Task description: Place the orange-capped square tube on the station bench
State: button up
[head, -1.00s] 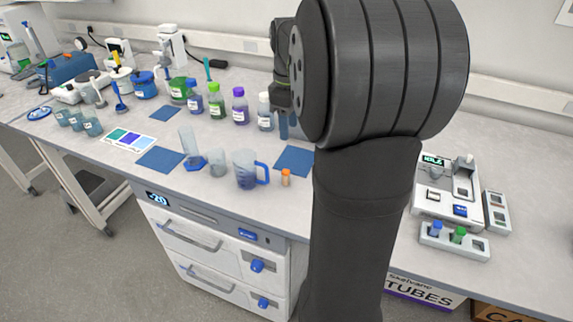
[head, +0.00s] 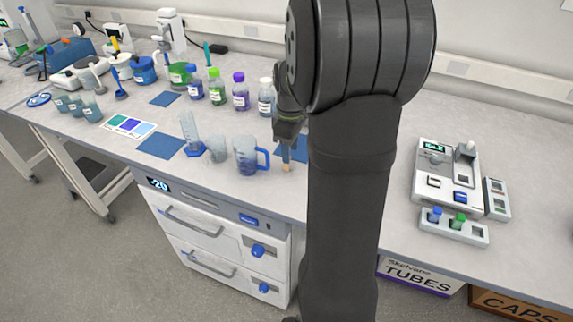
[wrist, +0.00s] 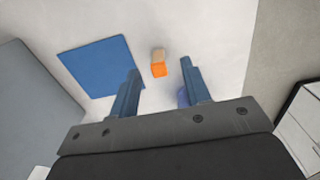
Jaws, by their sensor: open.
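A blue mat (wrist: 97,65) lies beside the tube. A blue-handled measuring jug (head: 246,157) stands to its left in the head view. Several bottles stand behind. A tube rack (head: 478,237) and a device (head: 436,200) stand at the right.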

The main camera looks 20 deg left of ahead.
jog(key=shift+w+a+f, duration=0.15)
jog(key=shift+a+f, duration=0.05)
jog(key=shift+f, duration=1.35)
jog(key=shift+w+a+f, duration=0.1)
jog(key=shift+a+f, duration=0.05)
jog(key=shift+f, duration=1.4)
jog(key=shift+c, duration=0.2)
grip_shut()
